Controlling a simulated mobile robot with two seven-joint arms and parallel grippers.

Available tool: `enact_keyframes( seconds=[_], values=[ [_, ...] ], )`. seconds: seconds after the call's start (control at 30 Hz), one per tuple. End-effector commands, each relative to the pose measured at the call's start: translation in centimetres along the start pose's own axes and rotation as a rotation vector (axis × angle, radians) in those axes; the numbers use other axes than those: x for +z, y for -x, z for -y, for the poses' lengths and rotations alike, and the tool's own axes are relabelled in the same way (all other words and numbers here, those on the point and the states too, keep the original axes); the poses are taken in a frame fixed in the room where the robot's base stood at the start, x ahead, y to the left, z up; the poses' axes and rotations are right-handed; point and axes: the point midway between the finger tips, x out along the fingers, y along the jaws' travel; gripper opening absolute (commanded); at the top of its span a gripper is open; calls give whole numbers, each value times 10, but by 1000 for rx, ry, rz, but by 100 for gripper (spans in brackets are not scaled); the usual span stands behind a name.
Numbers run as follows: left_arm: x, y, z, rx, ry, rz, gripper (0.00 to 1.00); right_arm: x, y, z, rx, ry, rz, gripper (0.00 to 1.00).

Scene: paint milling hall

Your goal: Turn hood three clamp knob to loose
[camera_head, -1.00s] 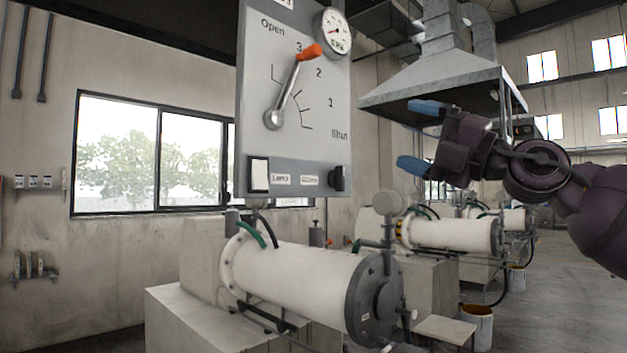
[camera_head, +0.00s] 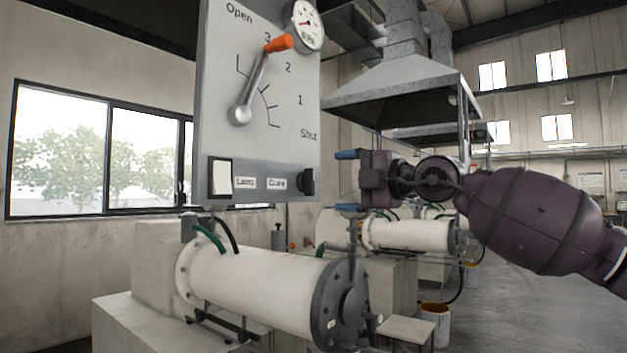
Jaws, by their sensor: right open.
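The grey hood panel (camera_head: 218,95) hangs at upper middle. Its lever with an orange handle (camera_head: 278,44) points up and right, between the marks 3 and 2 and nearer 3. The black clamp knob (camera_head: 308,182) sits at the panel's lower right, beside a label (camera_head: 277,183) that seems to read "Clamp". My right gripper (camera_head: 346,181) is open and empty, just right of the knob and apart from it. Its two blue fingertips point left, one above and one below the knob's height. My left gripper is not in view.
A white rocker switch (camera_head: 221,178) and a round gauge (camera_head: 304,24) are on the same panel. A white mill cylinder (camera_head: 262,285) with a dark end flange stands below. A second mill (camera_head: 408,235) and a metal hood (camera_head: 405,85) are behind my right arm.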

Motion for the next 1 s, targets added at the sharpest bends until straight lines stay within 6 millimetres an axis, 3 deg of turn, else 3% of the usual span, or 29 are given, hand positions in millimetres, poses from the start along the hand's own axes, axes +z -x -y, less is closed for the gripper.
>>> enact_keyframes(
  seconds=[0.2,0.4,0.87,1.0],
  values=[
    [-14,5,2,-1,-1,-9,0,-1,-39,-3,1,0,-1,85],
    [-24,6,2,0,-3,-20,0,-1,-63,-3,1,0,-1,85],
    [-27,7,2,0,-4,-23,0,0,-75,0,1,1,0,85],
    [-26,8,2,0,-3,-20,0,0,-75,-1,1,1,0,68]
  ],
)
